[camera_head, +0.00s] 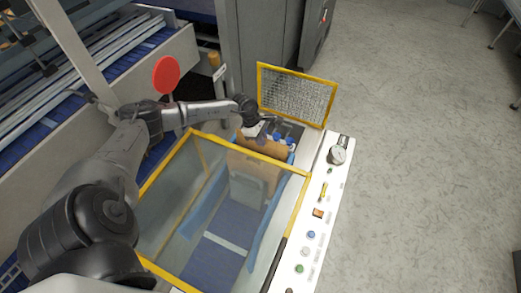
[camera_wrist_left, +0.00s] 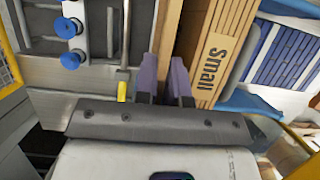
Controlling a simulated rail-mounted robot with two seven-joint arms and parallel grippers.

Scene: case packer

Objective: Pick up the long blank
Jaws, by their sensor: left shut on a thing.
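Brown cardboard blanks (camera_head: 262,147) stand in the machine's magazine, below and beside my left gripper (camera_head: 270,119) in the head view. In the left wrist view a stack of blanks printed "Small" (camera_wrist_left: 216,48) stands on edge, just right of the fingers. My left gripper (camera_wrist_left: 163,75) is shut on the edge of a blank (camera_wrist_left: 167,38) at the left side of this stack. The held part between the fingers is mostly hidden, and I cannot tell the blank's full length. My right gripper is in neither view.
Blue knobs (camera_wrist_left: 72,28) and a metal rod with a yellow end (camera_wrist_left: 122,88) stand close left of the fingers. A raised yellow-framed mesh guard (camera_head: 296,94) stands behind the magazine. A yellow-edged clear cover (camera_head: 170,178) lies in front. A control panel (camera_head: 316,215) runs along the right.

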